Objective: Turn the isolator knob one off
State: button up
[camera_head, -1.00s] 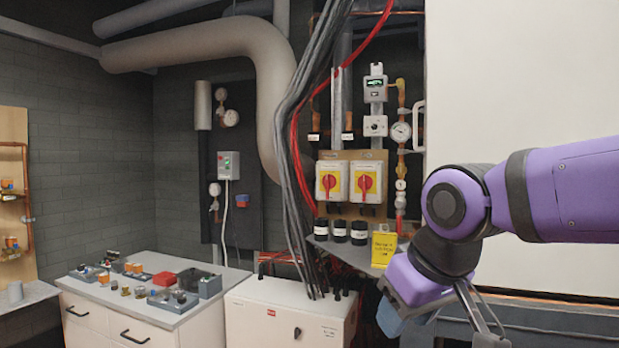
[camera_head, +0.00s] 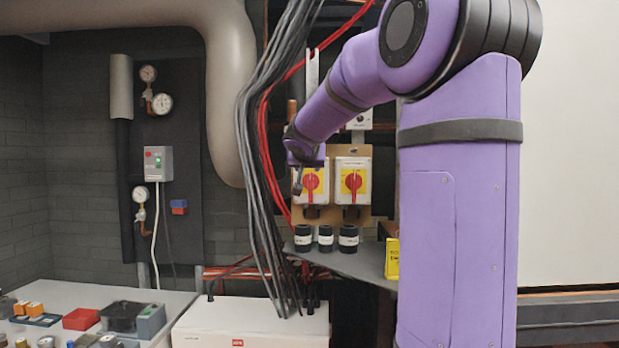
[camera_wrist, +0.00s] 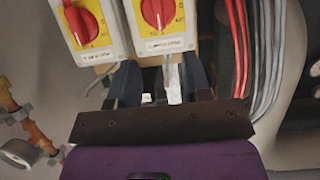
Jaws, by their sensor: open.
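Two white isolator boxes with yellow plates and red knobs sit side by side on a wooden board. In the head view these are the left isolator (camera_head: 313,197) and right isolator (camera_head: 353,198); their labels are unreadable there. The red knobs (camera_head: 311,184) (camera_head: 354,181) have roughly upright grips. My gripper (camera_head: 297,188) is at the left isolator, covering its upper left part. In the wrist view, my open, empty gripper (camera_wrist: 163,82) lies just below one knob (camera_wrist: 158,10), with the other knob (camera_wrist: 81,24) to its left. Contact with either box is not visible.
Grey cables (camera_head: 262,130) and red cables (camera_wrist: 240,45) run beside the isolators. Black cylinders (camera_head: 325,238) stand on a shelf below, near a yellow sign (camera_head: 392,259). A white cabinet (camera_head: 250,325) is lower left. Copper pipework (camera_wrist: 35,135) shows in the wrist view.

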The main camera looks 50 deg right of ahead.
aim_at(310, 176)
jog(key=x, duration=1.1)
jog(key=shift+d+r, duration=0.15)
jog(key=shift+d, duration=0.05)
jog(key=shift+c, duration=0.3)
grip_shut()
